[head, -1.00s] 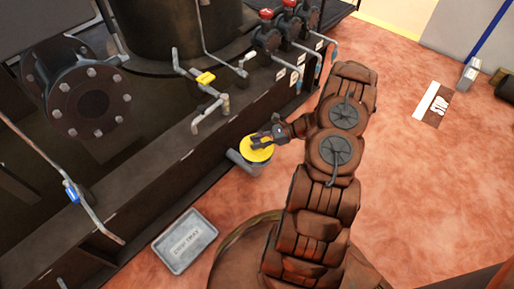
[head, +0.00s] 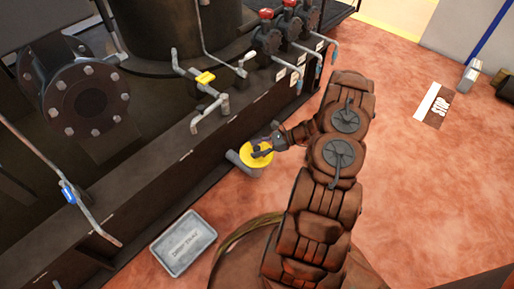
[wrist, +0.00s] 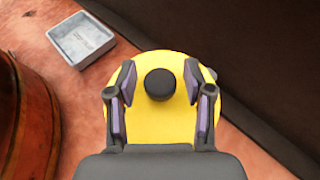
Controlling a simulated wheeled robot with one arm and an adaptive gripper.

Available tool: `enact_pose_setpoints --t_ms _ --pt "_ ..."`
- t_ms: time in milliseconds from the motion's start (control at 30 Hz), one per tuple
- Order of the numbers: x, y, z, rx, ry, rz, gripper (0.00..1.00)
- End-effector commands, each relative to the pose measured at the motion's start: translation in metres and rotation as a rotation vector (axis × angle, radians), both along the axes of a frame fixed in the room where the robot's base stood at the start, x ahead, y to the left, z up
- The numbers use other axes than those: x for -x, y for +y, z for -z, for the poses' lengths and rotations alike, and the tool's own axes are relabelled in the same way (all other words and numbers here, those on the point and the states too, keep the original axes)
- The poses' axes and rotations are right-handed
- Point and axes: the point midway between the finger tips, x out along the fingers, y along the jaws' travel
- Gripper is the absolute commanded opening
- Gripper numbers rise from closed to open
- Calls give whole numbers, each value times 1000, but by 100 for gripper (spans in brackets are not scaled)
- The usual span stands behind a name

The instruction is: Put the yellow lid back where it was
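The yellow lid (head: 258,160) is a round disc with a black knob (wrist: 159,84) at its centre. In the head view it lies over the top of a short grey pipe (head: 238,159) beside the dark machine base; whether it is fully seated cannot be told. My gripper (wrist: 158,80) is directly above the lid, its two fingers on either side of the knob with yellow showing between each finger and the knob. It is open. The wrist view also shows the lid (wrist: 152,122) from above, hiding the pipe's mouth.
A grey tray (head: 160,255) with lettering lies on the reddish floor (head: 415,190) at lower left. The machine's dark side wall (head: 170,165) runs close beside the pipe. The floor at right is mostly clear.

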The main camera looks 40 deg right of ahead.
Motion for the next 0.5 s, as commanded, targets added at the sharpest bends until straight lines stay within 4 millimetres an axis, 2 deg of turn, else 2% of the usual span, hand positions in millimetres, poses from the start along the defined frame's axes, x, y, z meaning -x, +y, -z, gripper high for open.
enact_pose_setpoints --t_ms 367,500 --pt "0 0 -1 0 0 1 56" --pt "2 -4 -9 0 -1 2 56"
